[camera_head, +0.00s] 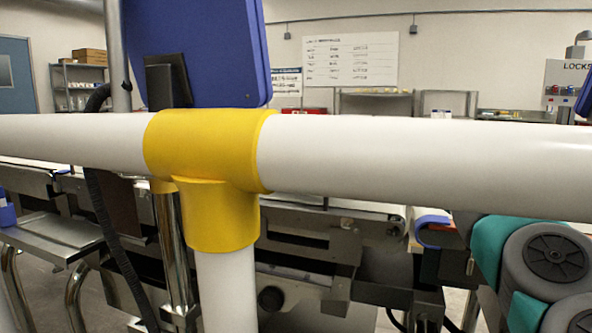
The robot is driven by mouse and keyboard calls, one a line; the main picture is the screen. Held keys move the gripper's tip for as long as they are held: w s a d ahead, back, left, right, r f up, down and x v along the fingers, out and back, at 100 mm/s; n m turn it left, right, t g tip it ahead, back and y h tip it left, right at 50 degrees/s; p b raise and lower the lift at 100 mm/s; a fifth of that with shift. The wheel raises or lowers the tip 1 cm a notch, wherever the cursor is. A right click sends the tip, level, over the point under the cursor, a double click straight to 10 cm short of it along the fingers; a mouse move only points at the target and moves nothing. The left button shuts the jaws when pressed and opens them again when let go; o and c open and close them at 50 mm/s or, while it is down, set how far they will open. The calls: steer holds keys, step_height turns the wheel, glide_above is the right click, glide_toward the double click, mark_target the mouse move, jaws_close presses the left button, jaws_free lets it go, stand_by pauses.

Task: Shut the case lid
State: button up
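I cannot make out a case or its lid in the head view. A large white rail (400,155) with a yellow T-joint (215,150) crosses close in front and hides much of what is behind it. My gripper is not in view.
A blue panel (195,50) stands upright behind the rail. Metal machine frames (55,235) fill the space below it. Teal and grey rounded parts (545,265) are close at the right. Shelving (78,88), a blue door (15,75) and a white wall board (350,60) are at the back.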

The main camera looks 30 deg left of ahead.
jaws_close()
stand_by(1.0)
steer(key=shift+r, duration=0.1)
